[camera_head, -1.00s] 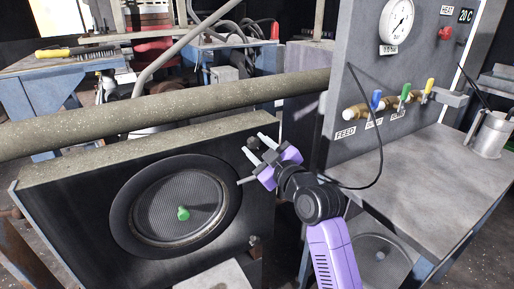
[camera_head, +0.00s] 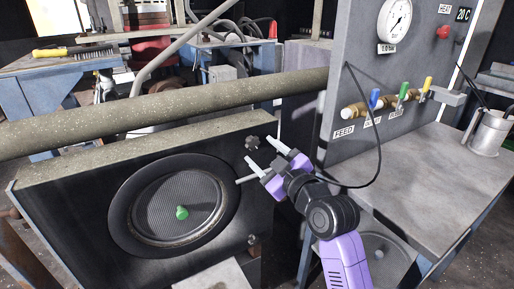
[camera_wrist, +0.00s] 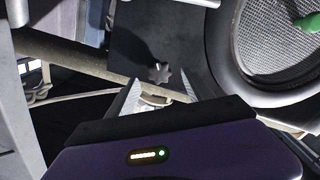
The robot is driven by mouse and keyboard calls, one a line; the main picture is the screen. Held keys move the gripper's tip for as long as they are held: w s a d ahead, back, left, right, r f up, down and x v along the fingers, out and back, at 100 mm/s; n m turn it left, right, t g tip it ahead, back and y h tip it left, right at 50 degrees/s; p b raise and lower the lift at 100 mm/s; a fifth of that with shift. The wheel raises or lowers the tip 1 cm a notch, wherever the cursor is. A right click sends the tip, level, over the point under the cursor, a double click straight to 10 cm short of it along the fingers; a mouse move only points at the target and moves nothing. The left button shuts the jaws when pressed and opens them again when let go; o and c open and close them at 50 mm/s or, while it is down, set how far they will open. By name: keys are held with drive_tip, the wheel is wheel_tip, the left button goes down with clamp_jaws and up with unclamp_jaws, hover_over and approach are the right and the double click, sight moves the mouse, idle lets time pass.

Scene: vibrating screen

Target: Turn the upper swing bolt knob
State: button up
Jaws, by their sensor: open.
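The upper swing bolt knob (camera_head: 252,143) is a dark lobed knob at the upper right of the black front panel (camera_head: 90,215). In the wrist view it is a grey star-shaped knob (camera_wrist: 160,72), just beyond the fingertips and roughly midway between them. My gripper (camera_head: 260,152) is open and empty, with its two light fingers pointing up and left toward the knob. The fingers also show in the wrist view (camera_wrist: 161,90), spread apart. No contact with the knob shows. A second, lower knob (camera_head: 252,240) sits lower on the panel's right side.
A round mesh screen (camera_head: 165,205) with a green knob (camera_head: 182,212) is left of my gripper. A thick pipe (camera_head: 170,108) runs above the panel. A bench (camera_head: 440,165) with a gauge board, coloured valves (camera_head: 403,92) and a hanging black cable stands at right.

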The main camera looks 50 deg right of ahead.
drive_tip(key=v, duration=0.3)
drive_tip(key=shift+s+a, duration=0.1)
drive_tip(key=shift+s, duration=0.25)
idle(0.3)
drive_tip(key=s+a+f+m+g+y+p, duration=0.1)
drive_tip(key=s+a+f+p, duration=0.1)
drive_tip(key=s+a, duration=0.5)
drive_tip(key=s+a+f+m+y+p, duration=0.1)
drive_tip(key=s+a+f+y+p, duration=0.1)
drive_tip(key=s+a, duration=0.6)
drive_tip(key=s+a+f+m+g+y+p, duration=0.1)
drive_tip(key=s+a, duration=0.7)
drive_tip(key=s, duration=0.9)
drive_tip(key=f+y+p, duration=0.1)
drive_tip(key=f+p, duration=0.1)
drive_tip(key=p, duration=0.1)
drive_tip(key=shift+g+p, duration=0.3)
drive_tip(key=shift+s, duration=0.1)
idle(2.2)
